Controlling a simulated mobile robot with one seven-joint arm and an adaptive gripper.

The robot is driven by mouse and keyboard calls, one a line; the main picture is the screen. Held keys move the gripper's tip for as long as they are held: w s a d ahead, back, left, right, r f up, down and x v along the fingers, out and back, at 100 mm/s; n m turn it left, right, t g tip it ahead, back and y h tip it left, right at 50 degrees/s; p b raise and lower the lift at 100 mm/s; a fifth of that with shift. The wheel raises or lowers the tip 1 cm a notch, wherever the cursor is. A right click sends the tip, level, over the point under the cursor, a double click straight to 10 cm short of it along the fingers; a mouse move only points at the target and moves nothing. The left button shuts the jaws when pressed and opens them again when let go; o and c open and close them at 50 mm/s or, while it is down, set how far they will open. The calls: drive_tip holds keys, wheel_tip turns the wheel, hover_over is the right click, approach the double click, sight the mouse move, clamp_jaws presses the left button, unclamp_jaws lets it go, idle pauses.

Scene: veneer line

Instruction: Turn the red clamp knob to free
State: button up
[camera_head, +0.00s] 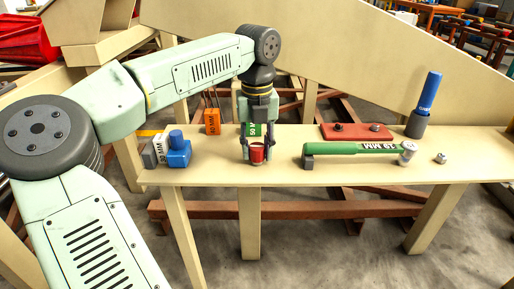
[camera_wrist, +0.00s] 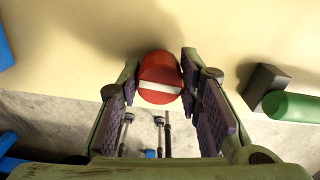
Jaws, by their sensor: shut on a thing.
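The red clamp knob (camera_head: 257,154) sits near the front edge of the tan bench. In the wrist view the knob (camera_wrist: 159,68) is a short red cylinder with a white bar across its end, running nearly level in the picture. My gripper (camera_head: 257,150) is down at the knob, with one finger on each side. In the wrist view my gripper (camera_wrist: 160,75) is shut on the knob, its fingertips against the left and right sides. The clamp's body under the knob is hidden.
On the bench (camera_head: 230,178), a blue block (camera_head: 178,150) and an orange block (camera_head: 212,122) stand to the left. A green-handled tool (camera_head: 345,148) lies to the right, with a red plate (camera_head: 356,131) behind it. A blue cylinder (camera_head: 430,90) stands at the far right.

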sight(257, 146)
drive_tip(key=shift+n, duration=0.5)
drive_tip(key=o, duration=1.1)
drive_tip(key=shift+o, duration=0.2)
wheel_tip(257, 146, up, 12)
